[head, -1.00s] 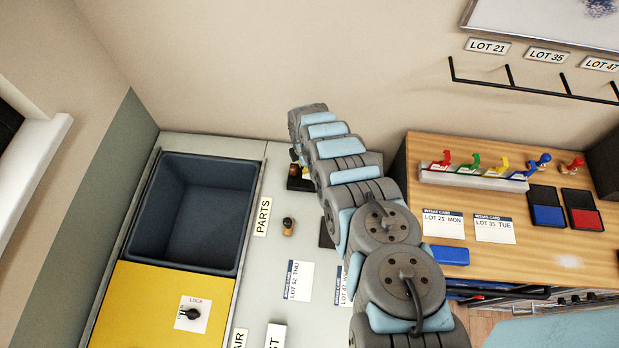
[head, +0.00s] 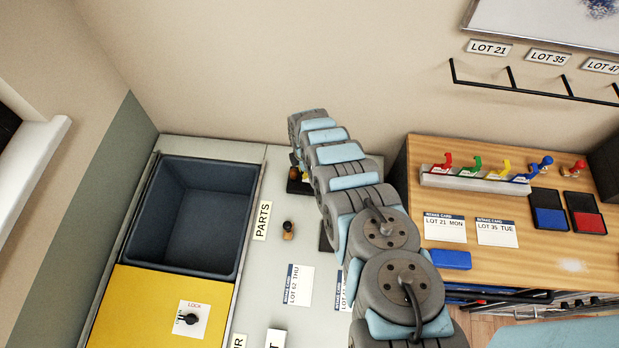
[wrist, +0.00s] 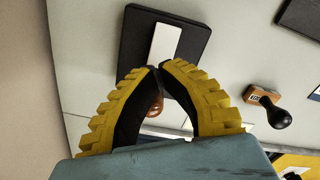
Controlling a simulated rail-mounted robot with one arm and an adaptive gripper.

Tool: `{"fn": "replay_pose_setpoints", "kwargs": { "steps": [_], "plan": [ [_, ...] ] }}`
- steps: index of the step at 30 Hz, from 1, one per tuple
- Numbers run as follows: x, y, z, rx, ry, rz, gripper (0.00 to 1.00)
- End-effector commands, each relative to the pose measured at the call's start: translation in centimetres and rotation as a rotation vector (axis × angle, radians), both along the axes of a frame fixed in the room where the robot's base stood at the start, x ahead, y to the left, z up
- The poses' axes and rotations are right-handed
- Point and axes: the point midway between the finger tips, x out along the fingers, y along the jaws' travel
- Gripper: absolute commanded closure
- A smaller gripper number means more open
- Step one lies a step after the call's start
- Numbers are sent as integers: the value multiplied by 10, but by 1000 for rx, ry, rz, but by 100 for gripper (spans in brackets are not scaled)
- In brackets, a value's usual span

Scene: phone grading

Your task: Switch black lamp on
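My gripper (wrist: 158,68) has yellow ribbed fingers with black inner faces. In the wrist view its tips meet or nearly meet, with nothing seen held between them. A black block with a white strip on top (wrist: 132,48) lies just beyond the tips; it may be part of the black lamp, but I cannot tell. A rounded orange-brown piece (wrist: 155,106) shows through the gap between the fingers. In the head view a black base (head: 297,187) sits below the end of my arm, by the back wall. My arm hides most of that spot. No lit lamp shows.
A stamp with a black handle (wrist: 272,108) stands right of the gripper; it also shows in the head view (head: 288,230). A dark blue bin (head: 195,216) and a yellow panel with a lock knob (head: 188,318) lie left. A wooden desk (head: 520,255) stands right.

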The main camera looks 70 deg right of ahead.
Motion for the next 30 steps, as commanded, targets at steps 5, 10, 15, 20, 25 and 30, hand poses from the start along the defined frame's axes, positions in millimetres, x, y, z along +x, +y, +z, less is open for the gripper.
{"fn": "replay_pose_setpoints", "kwargs": {
  "steps": [5,10,15,20,25,30],
  "plan": [
    [0,0,0,0,0,0,100],
    [0,0,0,0,0,0,100],
    [0,0,0,0,0,0,100],
    [0,0,-1,0,0,0,100],
    [0,0,-3,0,0,0,100],
    [0,0,-5,0,0,0,100]
  ]
}}
